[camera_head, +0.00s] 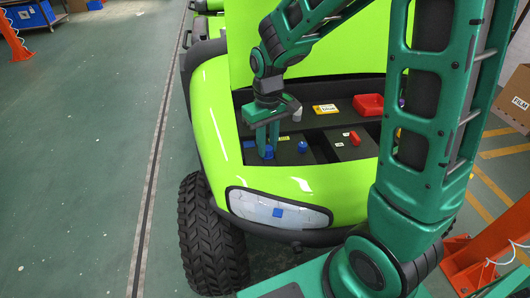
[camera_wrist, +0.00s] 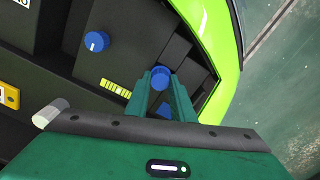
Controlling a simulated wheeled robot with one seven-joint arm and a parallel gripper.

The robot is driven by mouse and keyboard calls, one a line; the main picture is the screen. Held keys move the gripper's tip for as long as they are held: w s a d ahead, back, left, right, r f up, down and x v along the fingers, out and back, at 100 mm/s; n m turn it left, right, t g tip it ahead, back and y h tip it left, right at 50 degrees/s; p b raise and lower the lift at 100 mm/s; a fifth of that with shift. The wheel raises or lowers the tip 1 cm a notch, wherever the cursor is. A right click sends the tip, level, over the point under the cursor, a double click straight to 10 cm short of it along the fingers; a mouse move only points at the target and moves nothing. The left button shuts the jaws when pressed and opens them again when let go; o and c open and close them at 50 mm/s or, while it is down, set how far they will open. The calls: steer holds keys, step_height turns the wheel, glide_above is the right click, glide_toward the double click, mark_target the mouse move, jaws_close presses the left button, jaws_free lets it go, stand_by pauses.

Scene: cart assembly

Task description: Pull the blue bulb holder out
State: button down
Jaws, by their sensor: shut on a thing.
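My gripper (camera_head: 267,143) points down into the left part of the dark compartment at the front of the green cart (camera_head: 215,105). Its fingers are shut on a blue round part, which looks like the blue bulb holder (camera_head: 268,153). In the wrist view the blue bulb holder (camera_wrist: 160,77) shows between the fingertips (camera_wrist: 161,84). I cannot tell whether its lower end is still seated. A blue knob (camera_head: 302,147) stands on the dark panel to the right of the gripper. It also shows in the wrist view (camera_wrist: 96,41).
A yellow label reading "blue" (camera_head: 325,109) and a red tray (camera_head: 368,104) are on the shelf behind. A red knob (camera_head: 355,138) is at the right. A small blue piece (camera_head: 249,144) is left of the fingers. The raised green hood (camera_head: 247,45) stands behind.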

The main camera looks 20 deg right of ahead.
mark_target(268, 148)
steer(key=shift+r, duration=0.25)
steer(key=shift+r, duration=2.7)
